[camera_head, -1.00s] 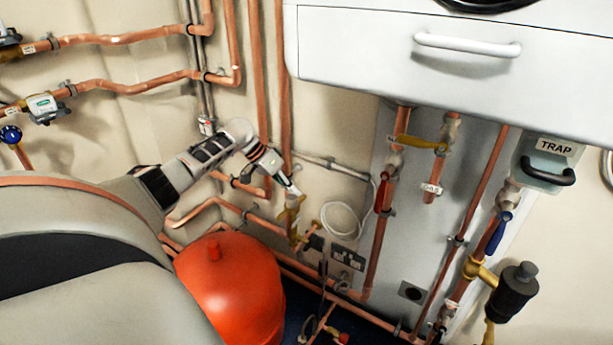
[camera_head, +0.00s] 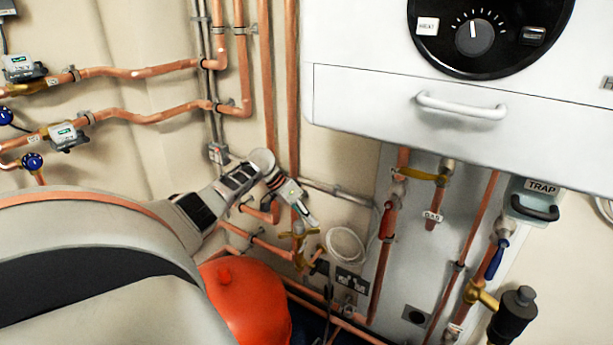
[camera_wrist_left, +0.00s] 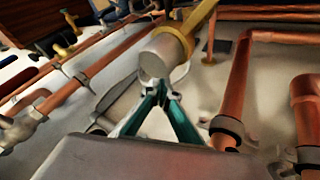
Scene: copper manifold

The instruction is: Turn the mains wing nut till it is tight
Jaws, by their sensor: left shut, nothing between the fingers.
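My left gripper (camera_head: 312,221) reaches in from the left, low by the wall. It is shut and empty, its fingertips beside a small brass fitting (camera_head: 299,241) on the copper pipework. I cannot tell for sure whether this fitting is the mains wing nut. In the left wrist view the teal fingers (camera_wrist_left: 158,92) meet at their tips, just in front of a grey cylindrical part (camera_wrist_left: 163,54) with a yellow brass collar (camera_wrist_left: 178,36). I cannot tell whether the tips touch it. My right gripper is out of view.
A red vessel (camera_head: 245,300) stands below my left arm. Copper pipes (camera_head: 268,80) run down the wall behind the gripper. A white boiler casing (camera_head: 380,50) overhangs on the right, with valves beneath it. A coiled white cable (camera_head: 345,246) and sockets (camera_head: 350,280) are close by on the wall.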

